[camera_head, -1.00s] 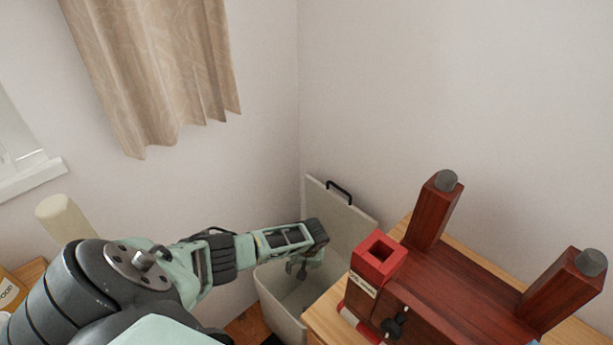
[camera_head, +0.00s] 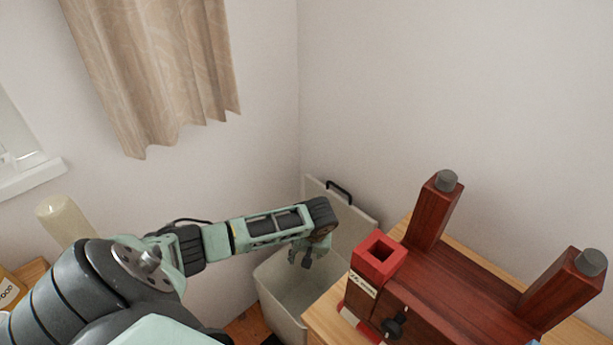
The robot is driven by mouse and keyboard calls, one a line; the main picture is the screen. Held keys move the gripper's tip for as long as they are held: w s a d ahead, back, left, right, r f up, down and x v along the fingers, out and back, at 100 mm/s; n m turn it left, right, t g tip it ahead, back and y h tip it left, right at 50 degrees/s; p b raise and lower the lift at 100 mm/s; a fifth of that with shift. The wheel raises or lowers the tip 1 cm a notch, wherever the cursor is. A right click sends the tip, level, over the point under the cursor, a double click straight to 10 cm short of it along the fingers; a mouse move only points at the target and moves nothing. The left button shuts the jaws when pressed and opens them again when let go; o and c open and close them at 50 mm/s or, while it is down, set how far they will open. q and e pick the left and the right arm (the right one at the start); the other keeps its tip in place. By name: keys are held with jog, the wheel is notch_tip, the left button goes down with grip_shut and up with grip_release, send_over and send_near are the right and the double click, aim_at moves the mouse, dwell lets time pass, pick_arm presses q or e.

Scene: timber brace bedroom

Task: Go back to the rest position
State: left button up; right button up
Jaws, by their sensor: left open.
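My left arm comes in from the lower left of the head view. Its gripper (camera_head: 307,257) hangs above the open light grey bin (camera_head: 284,296), with its fingers pointing down and nothing seen between them. The fingers look small and dark, and they are open. My right gripper is not in the head view.
Right of the bin stands a wooden table (camera_head: 322,316) with an upturned dark red wooden piece with legs (camera_head: 465,290), a red square block (camera_head: 379,260) and a black knob (camera_head: 395,327). A curtain (camera_head: 160,75) hangs behind. A pale cylinder (camera_head: 62,219) stands at left.

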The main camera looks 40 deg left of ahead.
pick_arm(q)
jog(key=shift+s+d+r, duration=0.1)
jog(key=shift+r, duration=0.3)
